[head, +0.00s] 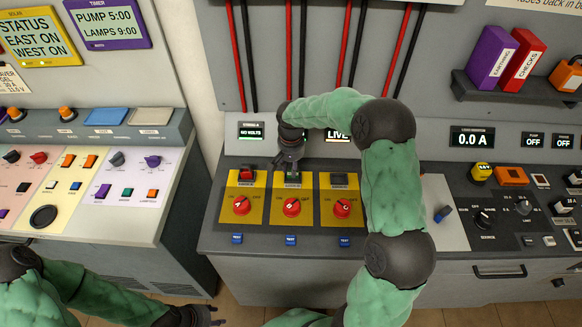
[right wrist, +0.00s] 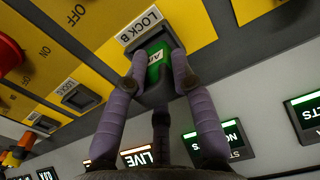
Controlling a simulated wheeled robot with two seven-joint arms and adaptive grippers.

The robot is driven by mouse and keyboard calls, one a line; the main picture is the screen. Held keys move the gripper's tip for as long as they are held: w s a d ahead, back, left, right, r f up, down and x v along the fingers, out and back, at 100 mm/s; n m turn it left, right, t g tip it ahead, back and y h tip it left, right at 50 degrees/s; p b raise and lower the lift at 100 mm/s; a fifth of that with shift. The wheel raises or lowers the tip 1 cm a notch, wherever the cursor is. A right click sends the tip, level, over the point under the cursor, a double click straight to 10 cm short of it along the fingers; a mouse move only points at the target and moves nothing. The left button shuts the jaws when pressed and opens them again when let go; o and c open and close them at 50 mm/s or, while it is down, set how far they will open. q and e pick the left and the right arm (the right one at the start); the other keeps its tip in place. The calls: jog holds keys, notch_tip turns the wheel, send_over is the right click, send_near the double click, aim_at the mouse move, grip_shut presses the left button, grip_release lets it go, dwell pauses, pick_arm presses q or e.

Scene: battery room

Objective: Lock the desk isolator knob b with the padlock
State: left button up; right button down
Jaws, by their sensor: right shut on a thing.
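Isolator knob b (head: 291,206) is a red knob on the middle of three yellow panels. My right gripper (head: 290,160) is just above it, over the panel's lock place. In the right wrist view my right gripper (right wrist: 160,80) is shut on the green padlock (right wrist: 155,62), which has a white label. The padlock is at the grey socket marked LOCK B (right wrist: 141,25); I cannot tell how deep it sits, and its shackle is hidden. In the head view only a little green (head: 292,178) shows. My left gripper (head: 208,316) is low at the bottom edge, away from the panels; its fingers are unclear.
Red knobs A (head: 241,205) and C (head: 343,208) flank knob b. A red item (head: 246,174) sits at lock A; lock C (right wrist: 80,97) looks empty. My right forearm crosses right of panel C. Blue buttons (head: 291,240) line the front; a display (head: 338,134) reads LIVE.

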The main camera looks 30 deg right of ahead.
aim_at(291, 164)
jog(key=shift+f+b, duration=0.4)
jog(key=shift+f, duration=0.25)
dwell(0.4)
jog(key=c, duration=1.3)
grip_release()
jog(key=shift+r, duration=0.1)
jog(key=shift+r+p, duration=3.65)
jog(key=shift+r, duration=1.8)
